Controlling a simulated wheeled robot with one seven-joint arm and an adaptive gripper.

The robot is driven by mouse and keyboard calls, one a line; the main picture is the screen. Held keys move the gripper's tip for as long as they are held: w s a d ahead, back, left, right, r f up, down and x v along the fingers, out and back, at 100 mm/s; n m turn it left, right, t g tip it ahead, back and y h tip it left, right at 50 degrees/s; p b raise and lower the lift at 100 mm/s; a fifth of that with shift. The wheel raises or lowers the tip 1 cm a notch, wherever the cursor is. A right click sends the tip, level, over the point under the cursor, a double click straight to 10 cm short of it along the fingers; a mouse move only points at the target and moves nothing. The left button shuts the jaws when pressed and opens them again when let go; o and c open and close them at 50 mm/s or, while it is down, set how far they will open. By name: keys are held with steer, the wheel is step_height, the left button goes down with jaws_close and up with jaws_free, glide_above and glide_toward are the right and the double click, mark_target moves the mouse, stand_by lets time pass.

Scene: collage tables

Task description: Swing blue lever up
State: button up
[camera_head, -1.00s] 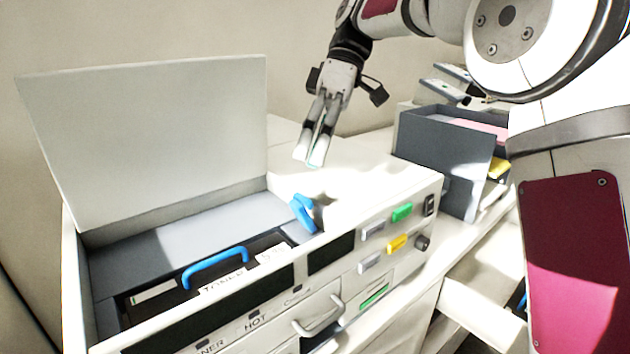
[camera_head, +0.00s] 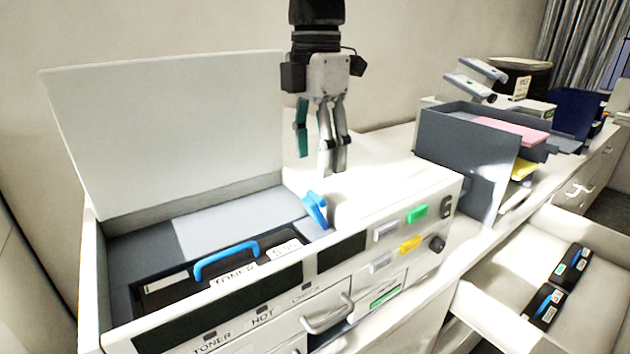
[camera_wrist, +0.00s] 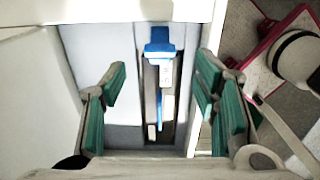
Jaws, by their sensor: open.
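The blue lever (camera_head: 315,208) is at the right end of the open printer bay, leaning over toward the upper left. In the wrist view, a blue piece that looks like the lever (camera_wrist: 158,45) lies ahead, between the finger lines. My gripper (camera_head: 320,155) points down above and slightly behind the lever, apart from it. Its fingers are spread and empty. In the wrist view, the green-padded fingers (camera_wrist: 158,88) stand wide apart. The toner cartridge (camera_head: 262,262), with a blue arched handle (camera_head: 225,255), sits in the bay left of the lever.
The raised lid (camera_head: 165,135) stands behind the bay. The printer's flat white top (camera_head: 385,185) is clear right of the lever. A grey box (camera_head: 460,145) holds pink and yellow items. An open drawer (camera_head: 510,285) with small black cartridges (camera_head: 570,265) is at right.

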mark_target(316, 193)
steer(key=shift+f+p, duration=0.4)
steer(key=shift+f, duration=2.75)
steer(key=c, duration=1.2)
